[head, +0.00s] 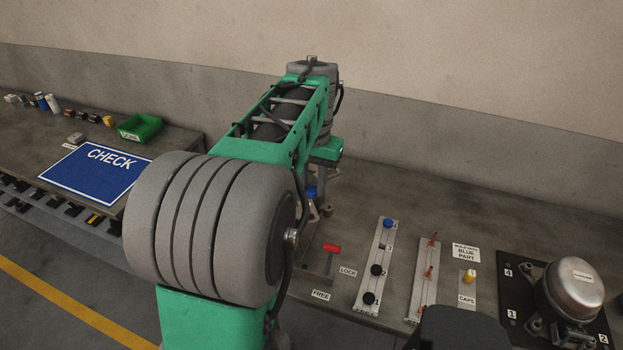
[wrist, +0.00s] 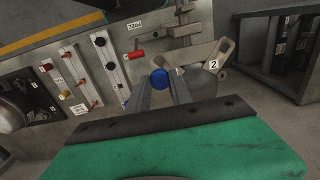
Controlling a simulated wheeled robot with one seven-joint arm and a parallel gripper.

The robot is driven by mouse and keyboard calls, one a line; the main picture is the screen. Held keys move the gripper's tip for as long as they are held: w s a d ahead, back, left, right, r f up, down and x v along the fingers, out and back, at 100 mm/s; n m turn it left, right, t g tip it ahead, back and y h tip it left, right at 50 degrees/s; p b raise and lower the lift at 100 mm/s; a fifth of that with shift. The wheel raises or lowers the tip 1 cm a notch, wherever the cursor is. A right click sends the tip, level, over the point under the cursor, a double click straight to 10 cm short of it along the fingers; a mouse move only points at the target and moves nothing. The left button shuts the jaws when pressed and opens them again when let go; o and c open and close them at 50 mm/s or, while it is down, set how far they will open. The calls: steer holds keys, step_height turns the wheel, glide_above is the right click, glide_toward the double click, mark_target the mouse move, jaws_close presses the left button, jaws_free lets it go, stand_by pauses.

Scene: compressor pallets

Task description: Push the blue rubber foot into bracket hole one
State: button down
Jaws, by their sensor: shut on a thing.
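My gripper (wrist: 161,86) is shut on the blue rubber foot (wrist: 160,79), which sits between the two fingertips in the wrist view. The bracket (wrist: 196,52) is a grey metal piece just beyond and to the right of the foot. Number 1 shows right beside the foot and number 2 farther right. Hole one itself is hidden by the foot and a finger, so I cannot tell whether the foot touches it. In the head view, the blue foot (head: 311,192) shows only partly behind my arm, and the bracket is mostly hidden.
A red-handled lever (head: 332,248) stands near the LOCK and FREE labels. To its right are a strip of several feet (head: 364,283), a strip of red pins (head: 421,290) and a compressor (head: 574,288). A blue CHECK mat (head: 95,180) and green bin (head: 141,128) lie left.

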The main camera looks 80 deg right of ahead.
steer(key=shift+a, duration=0.1)
steer(key=shift+f+b, duration=0.45)
steer(key=shift+f, duration=0.25)
steer(key=shift+w+f+b, duration=0.1)
steer(key=shift+f+b, duration=1.35)
steer(key=shift+f, duration=0.8)
steer(key=shift+f+b, duration=0.4)
steer(key=shift+f, duration=0.65)
steer(key=c, duration=1.1)
jaws_free()
steer(key=shift+o, duration=0.2)
step_height(320, 180, up, 8)
steer(key=shift+f+b, duration=0.1)
steer(key=shift+b, duration=0.25)
